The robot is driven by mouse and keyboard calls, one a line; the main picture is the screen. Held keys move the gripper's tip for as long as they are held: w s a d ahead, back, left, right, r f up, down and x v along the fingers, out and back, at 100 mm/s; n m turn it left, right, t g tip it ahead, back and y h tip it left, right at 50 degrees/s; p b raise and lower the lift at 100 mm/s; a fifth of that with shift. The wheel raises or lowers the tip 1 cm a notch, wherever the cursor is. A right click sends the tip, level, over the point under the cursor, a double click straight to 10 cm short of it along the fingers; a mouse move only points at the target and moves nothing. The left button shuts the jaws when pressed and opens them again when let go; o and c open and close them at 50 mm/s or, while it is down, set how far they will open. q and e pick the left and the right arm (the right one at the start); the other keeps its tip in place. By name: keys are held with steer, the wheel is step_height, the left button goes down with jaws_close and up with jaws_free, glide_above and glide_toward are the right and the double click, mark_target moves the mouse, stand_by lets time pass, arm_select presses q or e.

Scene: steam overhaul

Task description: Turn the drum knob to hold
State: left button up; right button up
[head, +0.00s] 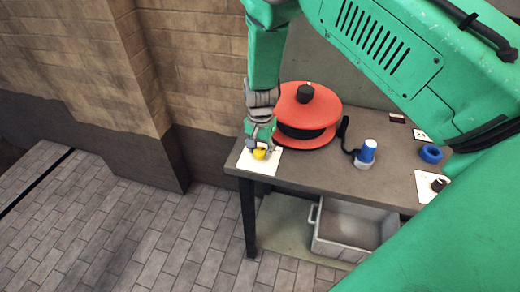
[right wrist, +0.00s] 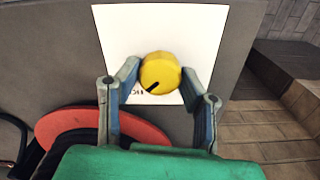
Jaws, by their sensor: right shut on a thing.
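The yellow drum knob (head: 260,153) sits on a white plate (head: 245,162) at the table's near left corner. It also shows in the right wrist view (right wrist: 161,70), with a black pointer line aimed down and left toward small dark lettering. The lettering is partly covered and hard to read. My right gripper (head: 260,149) comes down over the knob from above. In the right wrist view its fingers (right wrist: 160,84) stand on both sides of the knob, shut on it. My left gripper is not in view.
A red and black reel-like drum (head: 318,125) stands just right of the knob. Further right are a blue and white cylinder (head: 366,153), a blue ring (head: 432,154) and a small black knob (head: 438,185) on a white card. A grey bin (head: 345,240) is under the table.

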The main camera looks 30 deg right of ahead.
mark_target(259, 151)
steer(key=o, duration=1.1)
steer(key=shift+w, duration=0.1)
steer(key=shift+o, duration=0.2)
steer(key=shift+r, duration=0.4)
step_height(259, 151, up, 11)
steer(key=shift+a, duration=0.1)
